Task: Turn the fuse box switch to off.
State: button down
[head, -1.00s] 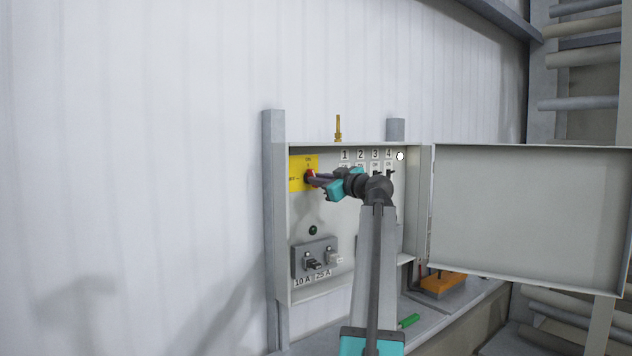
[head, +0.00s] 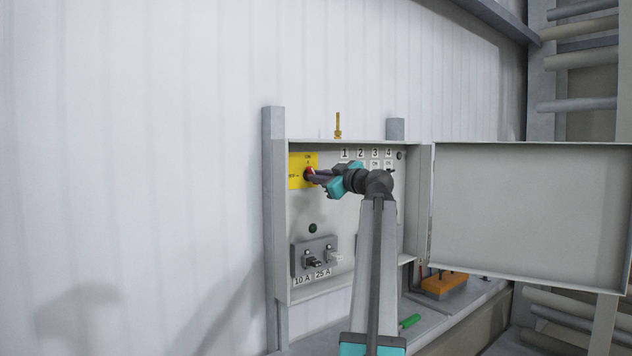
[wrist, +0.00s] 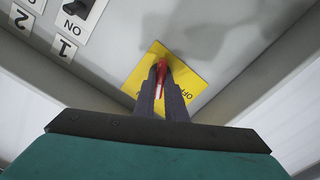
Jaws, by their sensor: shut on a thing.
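The fuse box switch has a red handle (head: 310,170) on a yellow plate (head: 296,181) at the upper left inside the open fuse box. The plate reads ON at its top and OFF at its left. My gripper (head: 315,177) is shut on the red handle. In the wrist view, the fingers of my gripper (wrist: 163,82) close around the red handle (wrist: 162,67), in front of the yellow plate (wrist: 186,79), with OFF lettering just right of them. The fingers hide part of the handle, so its exact angle is hard to tell.
Numbered switches (head: 375,164) sit right of the plate, partly behind my arm. A dark green lamp (head: 313,228) and fuse holders (head: 316,252) are below. The box door (head: 530,215) stands open to the right. A ledge below holds a green-handled tool (head: 410,321) and an orange block (head: 444,285).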

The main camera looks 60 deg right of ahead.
jog(key=shift+n+b, duration=1.6)
jog(key=shift+b, duration=1.5)
jog(key=shift+f+n+b, duration=0.15)
jog(key=shift+n+b, duration=1.95)
jog(key=shift+b, duration=1.95)
jog(key=shift+n+b, duration=0.3)
jog(key=shift+n, duration=0.1)
jog(key=n, duration=0.3)
jog(key=shift+n, duration=0.3)
jog(key=c, duration=1.7)
grip_release()
jog(key=shift+s, duration=0.15)
jog(key=b+v, duration=0.1)
jog(key=v, duration=0.6)
jog(key=shift+b, duration=0.4)
